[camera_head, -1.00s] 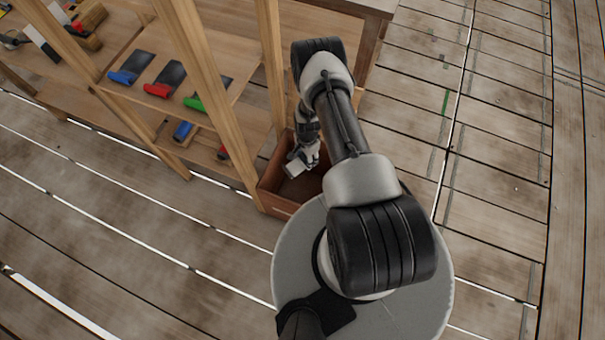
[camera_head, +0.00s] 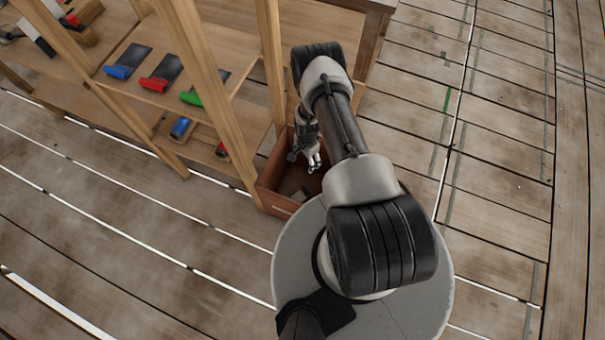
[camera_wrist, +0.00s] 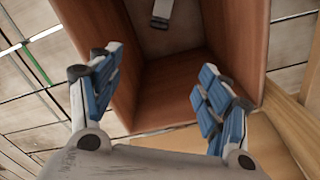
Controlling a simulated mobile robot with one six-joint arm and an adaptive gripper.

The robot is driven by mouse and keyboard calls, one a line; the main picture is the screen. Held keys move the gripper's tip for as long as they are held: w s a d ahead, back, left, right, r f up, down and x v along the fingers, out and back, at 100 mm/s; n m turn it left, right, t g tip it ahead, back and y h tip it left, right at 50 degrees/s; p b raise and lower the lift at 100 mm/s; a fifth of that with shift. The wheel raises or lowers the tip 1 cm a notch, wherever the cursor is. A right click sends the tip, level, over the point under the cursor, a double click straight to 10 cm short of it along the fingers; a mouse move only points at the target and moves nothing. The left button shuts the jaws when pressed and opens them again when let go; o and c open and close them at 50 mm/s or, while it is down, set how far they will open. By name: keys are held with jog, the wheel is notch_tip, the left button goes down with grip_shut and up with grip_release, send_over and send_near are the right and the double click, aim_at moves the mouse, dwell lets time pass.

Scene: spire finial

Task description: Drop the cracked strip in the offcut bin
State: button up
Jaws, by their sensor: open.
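The offcut bin is a reddish-brown open box (camera_head: 270,197) on the floor beside the wooden shelving. A small greyish piece (camera_head: 298,194) lies inside it. In the wrist view, a pale narrow piece with a dark end (camera_wrist: 161,14) lies on the bin floor at the top edge, partly cut off. It looks like the strip, but I cannot make out a crack. My gripper (camera_head: 314,164) is over the bin's opening. In the wrist view its blue-padded fingers (camera_wrist: 158,82) are spread wide with nothing between them, apart from the piece.
The wooden shelving (camera_head: 190,60) stands left of the bin, with its upright posts close by. Blue (camera_head: 118,71), red (camera_head: 154,84) and green (camera_head: 191,97) handled tools lie on a shelf. Open plank floor (camera_head: 490,150) extends to the right.

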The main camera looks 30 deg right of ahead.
jog(key=shift+r, duration=0.1)
notch_tip(320, 180, up, 12)
dwell(0.6)
dwell(0.4)
